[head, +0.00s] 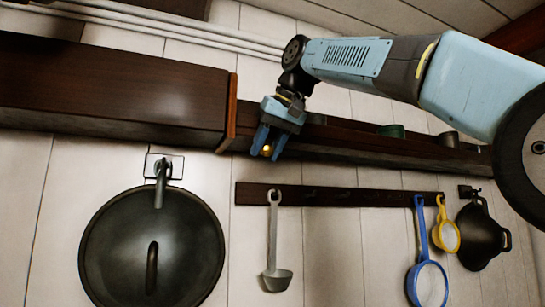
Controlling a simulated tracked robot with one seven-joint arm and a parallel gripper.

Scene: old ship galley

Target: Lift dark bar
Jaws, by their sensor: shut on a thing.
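My gripper (271,143) is in the middle of the head view, fingers pointing down. Its blue fingers are shut on a small round gold knob (267,150), which shows between the fingertips. A long dark wooden bar (350,146) runs along the front of the wall shelf, right behind and to the right of my gripper. The knob appears to be at this bar's left end, but the fingers hide how it is attached. A second dark bar, a hook rail (325,196), is fixed to the wall below, apart from my gripper.
A dark wooden cabinet (110,90) is at the left. A green item (392,131) is on the shelf.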

